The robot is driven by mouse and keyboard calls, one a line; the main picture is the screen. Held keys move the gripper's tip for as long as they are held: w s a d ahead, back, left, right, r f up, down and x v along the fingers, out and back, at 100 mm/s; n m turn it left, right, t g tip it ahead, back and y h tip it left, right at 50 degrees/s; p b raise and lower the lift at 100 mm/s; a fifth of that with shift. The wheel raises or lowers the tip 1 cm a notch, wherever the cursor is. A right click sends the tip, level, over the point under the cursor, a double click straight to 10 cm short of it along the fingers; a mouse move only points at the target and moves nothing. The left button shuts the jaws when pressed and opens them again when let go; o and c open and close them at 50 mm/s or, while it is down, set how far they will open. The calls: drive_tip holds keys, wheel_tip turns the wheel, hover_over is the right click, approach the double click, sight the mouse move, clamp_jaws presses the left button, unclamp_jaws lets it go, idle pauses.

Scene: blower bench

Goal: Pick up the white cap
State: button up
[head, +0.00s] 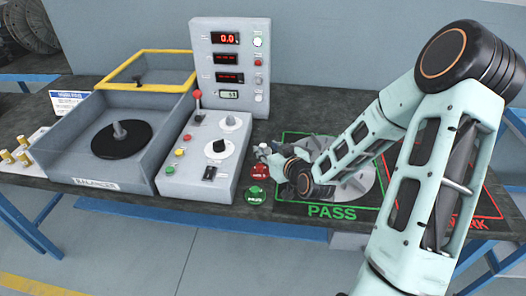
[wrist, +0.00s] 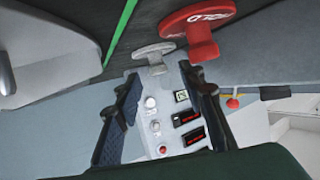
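The white cap (wrist: 153,51), a rounded knob on a short stem, shows in the wrist view just beyond and between my fingertips. In the head view the white cap (head: 264,149) is small and partly hidden beside my gripper (head: 278,157). In the wrist view my gripper (wrist: 162,75) is open, its two dark fingers well apart. I cannot tell whether either finger touches the cap. The red HOLD cap (wrist: 204,27) is close by, just past the right fingertip. It also shows in the head view (head: 260,171).
A green cap (head: 256,195) sits near the bench's front edge. The control box (head: 198,162) and display panel (head: 229,60) stand to the left. A grey fan part (head: 352,188) lies in the green PASS outline, partly behind my arm. The balancer (head: 118,185) is farther left.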

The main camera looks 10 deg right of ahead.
sight(264, 147)
drive_tip(key=x, duration=0.4)
drive_tip(key=shift+w+f, duration=0.1)
drive_tip(key=shift+f, duration=0.05)
clamp_jaws()
